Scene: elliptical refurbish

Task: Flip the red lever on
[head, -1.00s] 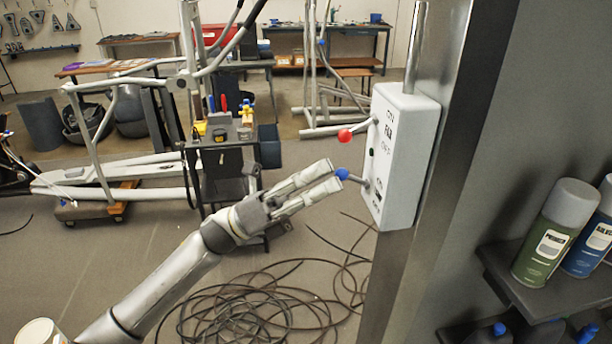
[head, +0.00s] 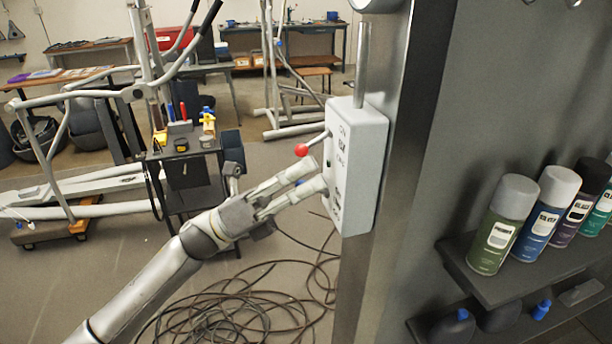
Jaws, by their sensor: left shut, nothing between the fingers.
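The white switch box (head: 362,170) is mounted on the metal post at the centre right. The red lever's ball knob (head: 301,150) sticks out to the left from the upper part of the box, with its stem tilted slightly down toward the knob. A blue knob (head: 299,183) from the lower lever is mostly hidden behind my left gripper. My left gripper (head: 318,173) is shut and empty, just below the red knob and close to the box's left side. Whether it touches the box or either lever I cannot tell. My right gripper is not in view.
A metal post (head: 375,255) carries the box, with a conduit (head: 363,65) above it. A dark shelf (head: 515,275) with several spray cans stands to the right. Coiled black cable (head: 235,305) lies on the floor. A tool cart (head: 185,170) stands behind my left arm.

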